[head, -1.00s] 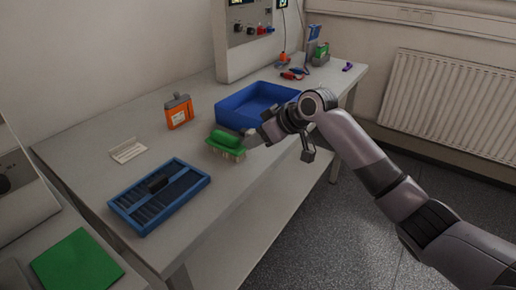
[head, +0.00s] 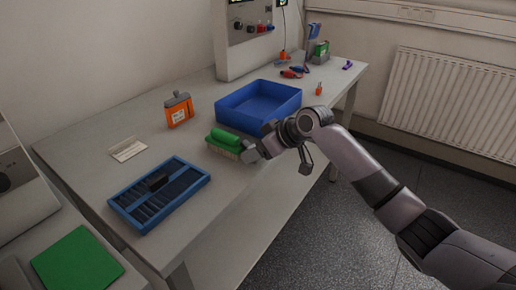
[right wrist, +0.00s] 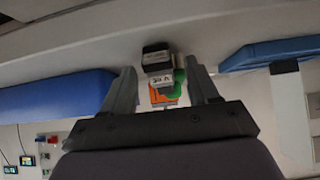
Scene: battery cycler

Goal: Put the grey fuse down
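In the right wrist view a dark grey block with a lighter face, probably the grey fuse (right wrist: 157,57), lies between the fingertips of my right gripper (right wrist: 164,76), with a gap on both sides. A white labelled face shows just below it; I cannot tell whether it belongs to the same thing. The fingers are spread and touch nothing visible. In the head view the right gripper (head: 254,152) is low over the table's front part, just right of a green brush (head: 226,137). The fuse cannot be made out there. My left gripper is not in view.
A blue bin (head: 222,115) stands behind the right gripper. A blue slotted tray (head: 120,203) with a dark block (head: 158,182) in it lies front left. The table's front edge is close.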

